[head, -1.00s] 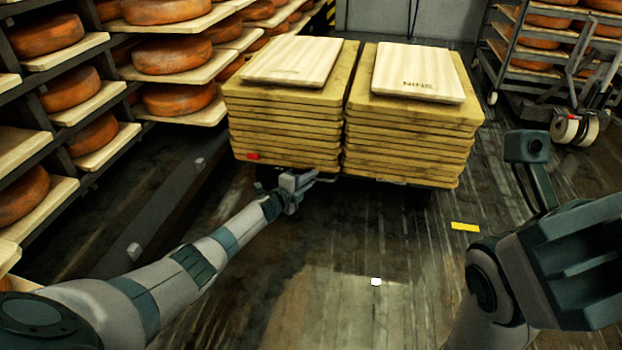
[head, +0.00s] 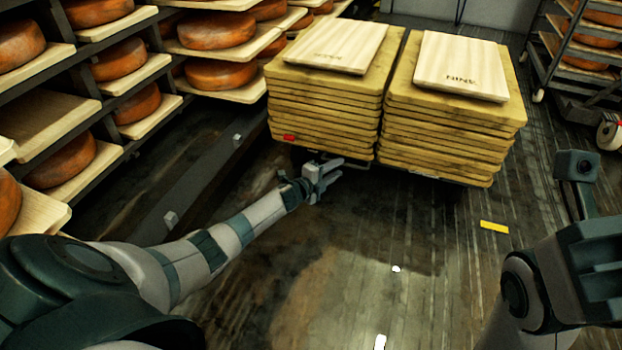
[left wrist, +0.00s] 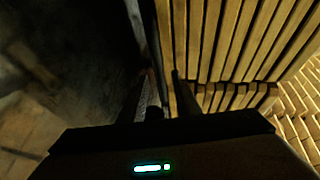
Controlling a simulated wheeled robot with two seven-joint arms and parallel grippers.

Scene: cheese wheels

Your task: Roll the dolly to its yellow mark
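The dolly (head: 440,179) is a low dark base, mostly hidden under two side-by-side stacks of yellow-brown boards (head: 448,128). The yellow mark (head: 494,227) is a small strip on the floor, to the right of the dolly and nearer to me. My left gripper (head: 335,171) is at the near edge of the dolly, below the left stack, with its fingers apart. In the left wrist view a dark bar (left wrist: 152,40) runs between the finger tips beside the boards; I cannot tell whether they touch it.
Shelves with orange cheese wheels (head: 220,75) line the left side, with a dark low rail (head: 205,180) along the floor. A wheeled cheese rack (head: 575,60) stands at the back right. The wooden floor around the yellow mark is clear.

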